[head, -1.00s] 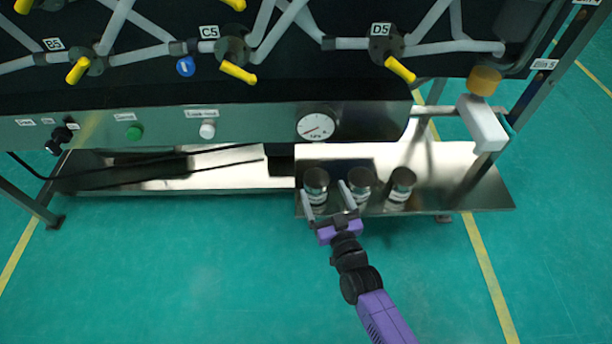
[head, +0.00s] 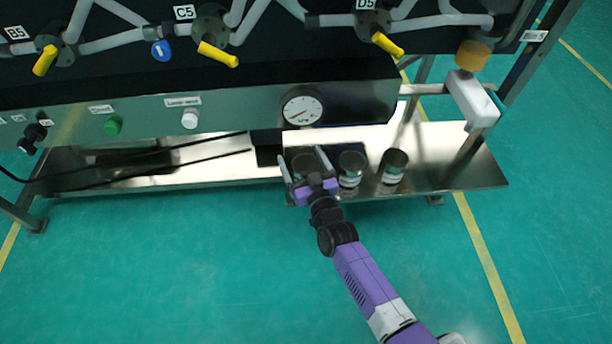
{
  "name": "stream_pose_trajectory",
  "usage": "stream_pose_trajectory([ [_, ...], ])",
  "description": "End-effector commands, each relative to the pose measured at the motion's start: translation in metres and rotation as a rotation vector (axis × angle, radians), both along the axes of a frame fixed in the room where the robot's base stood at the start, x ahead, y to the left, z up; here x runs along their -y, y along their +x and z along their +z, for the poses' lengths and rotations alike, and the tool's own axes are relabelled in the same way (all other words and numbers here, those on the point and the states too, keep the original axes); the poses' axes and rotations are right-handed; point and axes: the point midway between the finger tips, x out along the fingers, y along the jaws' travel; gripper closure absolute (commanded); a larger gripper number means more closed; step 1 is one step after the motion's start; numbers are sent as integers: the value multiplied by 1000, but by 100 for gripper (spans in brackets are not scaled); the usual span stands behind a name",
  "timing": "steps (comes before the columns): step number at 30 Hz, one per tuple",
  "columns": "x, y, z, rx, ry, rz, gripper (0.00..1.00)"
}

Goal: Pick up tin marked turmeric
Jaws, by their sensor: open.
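Three dark-lidded tins with pale labels stand in a row on the metal shelf: a left tin (head: 304,164), a middle tin (head: 351,168) and a right tin (head: 393,167). The label writing is too small to read, so I cannot tell which is turmeric. My gripper (head: 302,160) is open at the left tin, its two grey fingers reaching forward on either side of it. The purple gripper body hides the lower front of that tin. I cannot tell whether the fingers touch it.
The metal shelf (head: 455,160) is bare to the right of the tins. A black block (head: 267,147) stands just left of the left tin. Above hangs a panel with a gauge (head: 302,110), a green button (head: 113,126) and a white knob (head: 190,119).

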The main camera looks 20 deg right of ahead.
Motion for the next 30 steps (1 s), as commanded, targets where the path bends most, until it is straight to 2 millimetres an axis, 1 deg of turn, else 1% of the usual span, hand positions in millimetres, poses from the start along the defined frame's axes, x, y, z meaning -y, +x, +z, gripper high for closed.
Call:
stream_pose_trajectory([
  [7, 0, 1, 0, -1, 0, -1, 12],
  [11, 0, 1, 0, -1, 0, -1, 38],
  [12, 0, 1, 0, -1, 0, -1, 46],
  [14, 0, 1, 0, -1, 0, -1, 58],
  [15, 0, 1, 0, -1, 0, -1, 65],
  [17, 0, 1, 0, -1, 0, -1, 77],
  [18, 0, 1, 0, 0, 0, -1, 79],
  [25, 0, 1, 1, 0, 0, -1, 79],
  [30, 1, 1, 10, 1, 1, -1, 79],
])
